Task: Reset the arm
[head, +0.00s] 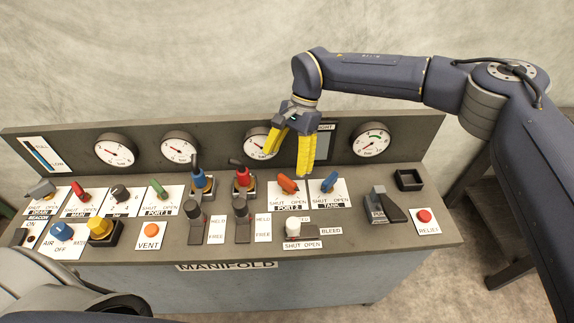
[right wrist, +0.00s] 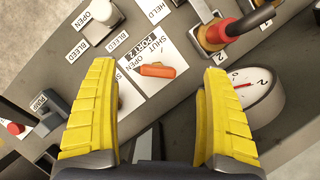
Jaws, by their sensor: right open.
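My right gripper (head: 287,164) is open and empty, hanging over the back of the manifold panel (head: 345,252), in front of the gauges. Its yellow fingers point down, above and behind the orange PORT 2 lever (head: 288,185). In the right wrist view the PORT 2 lever (right wrist: 158,71) shows between the spread fingers, apart from them. My right arm reaches in from the right, above the panel. My left gripper is not in view.
The red-handled valve (head: 243,178) stands left of the PORT 2 lever and the blue TANK lever (head: 329,183) to its right. Gauges (head: 371,142) line the back wall. A white bleed knob (head: 300,228), a grey lever (head: 384,206) and a red RELIEF button (head: 424,216) are nearer the front.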

